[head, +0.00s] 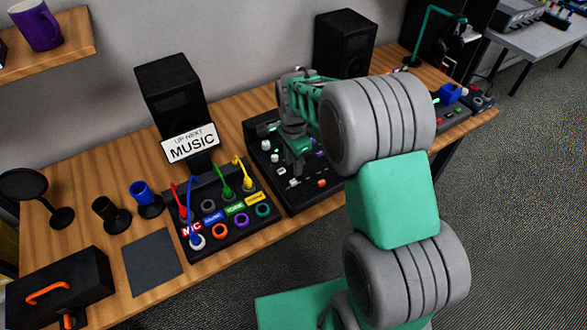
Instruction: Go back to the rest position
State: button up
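My arm reaches from the lower right over the wooden desk (85,232). My gripper (297,150) points down above the black mixer panel (340,195) in the middle of the desk. Its fingers are small and partly hidden, so I cannot tell whether they are open or shut. I see no cable in it. My arm hides part of the mixer's right side. Left of the mixer, a black patch box (262,228) has red, blue, green and yellow cables in it, coloured ring sockets and labels.
A speaker (170,90) stands behind the patch box, with a MUSIC sign (190,143) in front. Another speaker (343,42) stands behind my arm. Two cups (146,198) (110,213), a dark mat (152,262) and a black case (60,285) are at left. Carpet is open at right.

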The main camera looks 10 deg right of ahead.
dwell(0.3)
jog(key=n, duration=0.3)
jog(key=shift+n, duration=0.4)
jog(key=s+f+n, duration=0.2)
jog(key=s+n, duration=0.1)
jog(key=s+n+g, duration=0.1)
jog(key=shift+s+d+f+n, duration=0.15)
jog(key=shift+s+f+n, duration=0.05)
jog(key=shift+f+n, duration=0.2)
jog(key=s+d+r+n+t, duration=0.1)
jog(key=s+r+n, duration=0.25)
jog(key=s, duration=0.45)
jog(key=s+r+n, duration=0.3)
jog(key=s+r, duration=0.2)
jog(key=s, duration=0.3)
notch_tip(320, 180, up, 8)
jog(key=w+t, duration=0.2)
jog(key=t, duration=0.1)
jog(key=shift+d+r+t, duration=0.25)
jog(key=shift+d+t, duration=0.05)
jog(key=shift+m, duration=0.25)
